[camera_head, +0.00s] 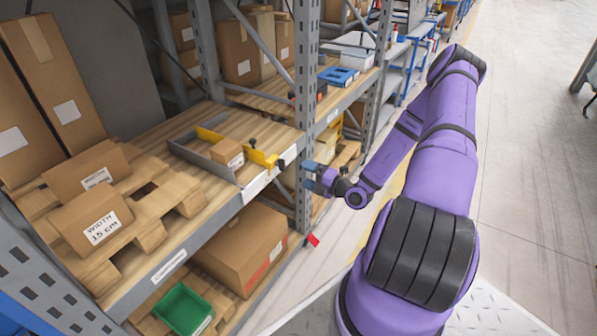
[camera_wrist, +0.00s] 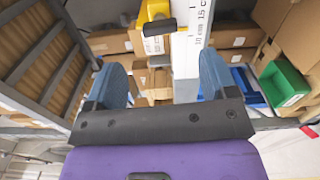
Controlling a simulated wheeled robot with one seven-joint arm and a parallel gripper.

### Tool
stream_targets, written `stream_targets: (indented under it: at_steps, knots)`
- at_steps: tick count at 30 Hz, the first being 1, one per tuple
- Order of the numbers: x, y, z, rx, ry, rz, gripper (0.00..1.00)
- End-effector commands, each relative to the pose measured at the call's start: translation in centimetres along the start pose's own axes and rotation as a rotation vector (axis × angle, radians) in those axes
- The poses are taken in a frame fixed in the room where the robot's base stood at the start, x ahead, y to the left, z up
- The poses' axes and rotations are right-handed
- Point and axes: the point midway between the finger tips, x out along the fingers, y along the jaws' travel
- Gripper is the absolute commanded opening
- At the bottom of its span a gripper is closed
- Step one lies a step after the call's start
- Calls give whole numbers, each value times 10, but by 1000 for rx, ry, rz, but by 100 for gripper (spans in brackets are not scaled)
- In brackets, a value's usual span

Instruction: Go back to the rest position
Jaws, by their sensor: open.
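My purple arm reaches from the right foreground toward the shelf rack in the head view. My gripper (camera_head: 309,177) has blue fingers and hangs in front of a rack post, just outside the shelf edge. In the wrist view its two fingers (camera_wrist: 162,82) stand wide apart with nothing held between them. A measuring fixture (camera_head: 207,160) with grey and yellow bars lies on the wooden shelf, left of the gripper and apart from it. A small cardboard box (camera_head: 227,152) sits inside the fixture. A white scale (camera_wrist: 187,45) marked in cm shows ahead of the fingers in the wrist view.
Boxes with labels, one reading 15 cm (camera_head: 98,220), stand on a pallet at left. A green bin (camera_head: 184,309) and a large carton (camera_head: 240,248) are on the lower shelf. A blue tray (camera_head: 338,76) lies on the shelf beyond. The aisle floor (camera_head: 530,190) at right is clear.

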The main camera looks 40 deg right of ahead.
Motion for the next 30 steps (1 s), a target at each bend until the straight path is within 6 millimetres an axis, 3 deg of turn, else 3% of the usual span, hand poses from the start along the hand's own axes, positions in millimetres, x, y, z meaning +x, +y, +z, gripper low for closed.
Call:
stream_targets:
  at_steps: [5, 22, 26, 30]
  knots:
    - [-8, 0, 0, 0, 0, 0, 79]
    - [-7, 2, 0, -7, 6, 1, 79]
    - [-2, 16, -4, -74, 63, 6, 79]
    - [8, 49, -17, -240, 203, 25, 79]
